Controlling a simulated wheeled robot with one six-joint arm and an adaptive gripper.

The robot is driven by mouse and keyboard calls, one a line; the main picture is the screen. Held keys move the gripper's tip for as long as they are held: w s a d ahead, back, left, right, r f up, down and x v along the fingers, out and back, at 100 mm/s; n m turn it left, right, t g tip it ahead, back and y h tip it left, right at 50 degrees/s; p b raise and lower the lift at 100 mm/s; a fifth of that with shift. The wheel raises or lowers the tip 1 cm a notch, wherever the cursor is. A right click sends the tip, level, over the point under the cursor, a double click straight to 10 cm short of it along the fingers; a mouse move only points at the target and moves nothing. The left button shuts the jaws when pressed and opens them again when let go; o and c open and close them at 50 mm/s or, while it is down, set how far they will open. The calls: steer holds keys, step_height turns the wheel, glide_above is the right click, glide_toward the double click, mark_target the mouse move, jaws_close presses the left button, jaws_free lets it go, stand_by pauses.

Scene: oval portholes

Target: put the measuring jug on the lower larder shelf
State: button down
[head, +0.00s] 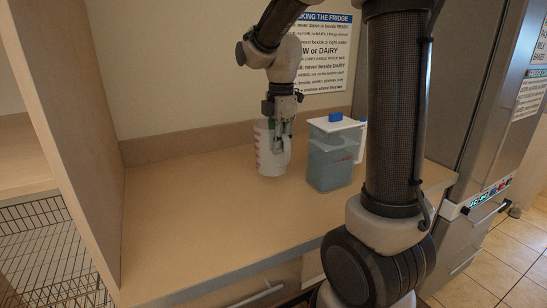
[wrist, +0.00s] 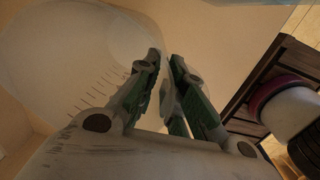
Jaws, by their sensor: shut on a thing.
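The measuring jug (head: 264,150) is whitish and translucent with red markings, upright at the back of the wooden counter. In the wrist view its large clear body (wrist: 80,55) with graduation marks fills the upper left. My gripper (head: 284,137) points down at the jug's right side and is shut on it, apparently at the handle. In the wrist view the fingers (wrist: 166,70) are close together; the exact grip is hard to see. Whether the jug touches the counter is unclear. A larder-like unit at the far left shows a wooden shelf (head: 22,160); which shelf is the lower one I cannot tell.
A blue-tinted lidded pitcher (head: 331,165) stands close to the jug's right. A tall wooden panel (head: 75,130) separates the counter (head: 195,225) from the left unit, with a wire basket (head: 50,250) below. A metal fridge (head: 480,110) stands right. The counter's front left is clear.

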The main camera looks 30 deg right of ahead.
mark_target(279, 158)
steer(key=shift+f, duration=2.35)
steer(key=c, duration=1.5)
jaws_free()
steer(key=shift+f, duration=0.15)
